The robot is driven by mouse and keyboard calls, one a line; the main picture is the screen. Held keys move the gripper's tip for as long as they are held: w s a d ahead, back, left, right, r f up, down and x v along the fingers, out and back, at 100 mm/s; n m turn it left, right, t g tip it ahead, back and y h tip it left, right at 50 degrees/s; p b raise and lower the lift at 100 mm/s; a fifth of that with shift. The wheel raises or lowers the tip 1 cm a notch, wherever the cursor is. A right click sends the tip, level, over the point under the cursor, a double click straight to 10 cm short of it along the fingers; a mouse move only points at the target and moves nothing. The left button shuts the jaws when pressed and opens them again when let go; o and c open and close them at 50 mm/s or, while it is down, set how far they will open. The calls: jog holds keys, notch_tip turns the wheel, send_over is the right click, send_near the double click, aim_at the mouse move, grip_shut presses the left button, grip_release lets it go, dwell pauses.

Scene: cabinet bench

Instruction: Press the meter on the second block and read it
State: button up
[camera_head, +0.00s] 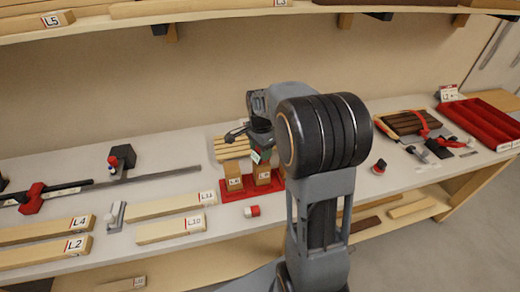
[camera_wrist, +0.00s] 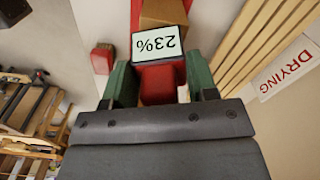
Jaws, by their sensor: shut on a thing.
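Two wooden blocks stand on a red tray (camera_head: 232,194), a left block (camera_head: 234,178) and a right block (camera_head: 262,175). Their labels are too small to read surely. My gripper (camera_head: 262,152) is over the right block, pointing down. In the wrist view my gripper (camera_wrist: 160,85) has its green fingers shut on the red meter (camera_wrist: 158,76). The meter's lit screen (camera_wrist: 158,43) shows 23%, upside down in that view. One block (camera_wrist: 163,12) shows beyond the meter. The meter's contact with the right block is hidden.
A slatted wooden rack (camera_head: 230,147) stands behind the tray, beside a DRYING label (camera_wrist: 290,72). A small red and white piece (camera_head: 252,211) lies in front. Labelled boards (camera_head: 170,206) lie left. A red bin (camera_head: 482,122) and a clamp (camera_head: 438,147) are at right.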

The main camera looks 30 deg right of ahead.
jog(key=shift+r+p, duration=2.1)
jog(key=shift+r, duration=1)
